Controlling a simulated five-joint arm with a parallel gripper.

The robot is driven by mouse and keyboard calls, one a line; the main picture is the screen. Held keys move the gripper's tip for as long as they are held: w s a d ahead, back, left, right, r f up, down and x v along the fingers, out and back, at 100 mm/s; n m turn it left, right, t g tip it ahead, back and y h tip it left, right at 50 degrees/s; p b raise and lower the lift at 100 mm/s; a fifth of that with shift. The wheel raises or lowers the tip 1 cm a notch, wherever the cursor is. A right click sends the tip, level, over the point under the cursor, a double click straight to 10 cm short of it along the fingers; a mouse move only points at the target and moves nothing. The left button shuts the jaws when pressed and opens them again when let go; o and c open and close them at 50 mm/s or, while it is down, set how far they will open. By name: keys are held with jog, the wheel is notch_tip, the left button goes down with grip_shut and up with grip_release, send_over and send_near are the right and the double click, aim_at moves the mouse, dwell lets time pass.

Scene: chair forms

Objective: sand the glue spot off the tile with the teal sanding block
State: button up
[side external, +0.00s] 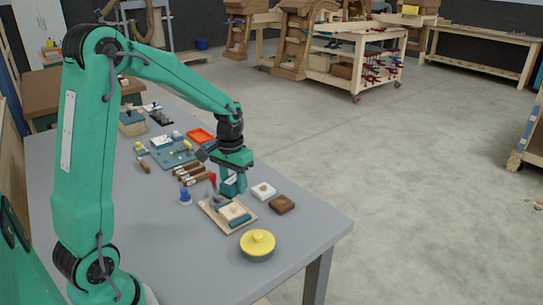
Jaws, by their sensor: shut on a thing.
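My gripper (232,188) points down over the table, just left of a small white tile. It is shut on what looks like the teal sanding block, though the gripper's own teal makes their edges hard to separate. The white tile (263,191) lies flat and has a small brownish mark on top; I cannot tell if this is the glue spot. A beige board (217,222) in front of the gripper carries another pale square piece (234,211) and a teal bar (240,221). Whether the held block touches anything is too small to tell.
A brown block (282,204) lies right of the white tile. A yellow-lidded round container (257,243) stands near the front edge. A blue item (185,197), dark brown pieces (189,173) and an orange tray (201,135) lie left and behind. The table's right front corner is clear.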

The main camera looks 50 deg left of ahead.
jog(key=n, duration=0.7)
jog(key=shift+n, duration=0.3)
jog(key=n, duration=0.7)
jog(key=shift+f, duration=0.15)
